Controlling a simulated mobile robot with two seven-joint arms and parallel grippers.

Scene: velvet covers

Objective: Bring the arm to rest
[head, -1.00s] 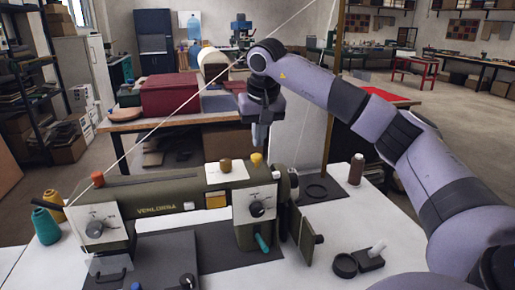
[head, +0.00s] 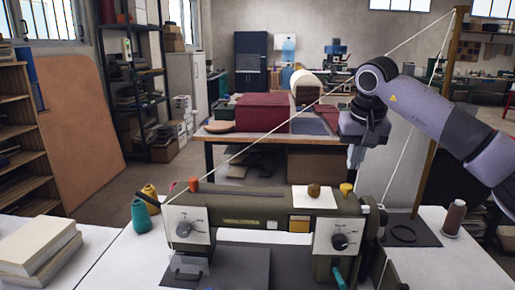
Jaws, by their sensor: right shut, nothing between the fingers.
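My right arm comes in from the right. Its gripper (head: 357,158) hangs down above the right end of the green sewing machine (head: 245,207), clear of it. The fingers are small, pale and partly hidden behind the gripper body; they are shut with nothing between them. The sewing machine stands on a white table (head: 105,268). A white thread runs from the machine's left end up to a wooden post (head: 442,105) at the right, passing close to the arm. My left gripper is not in view.
A teal spool (head: 140,217) and a yellow spool stand left of the machine. A brown spool (head: 453,218) stands at the right. Stacked books (head: 38,248) lie at the left. Behind is a wooden table (head: 225,137) with a dark red box (head: 262,113). The floor left of it is clear.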

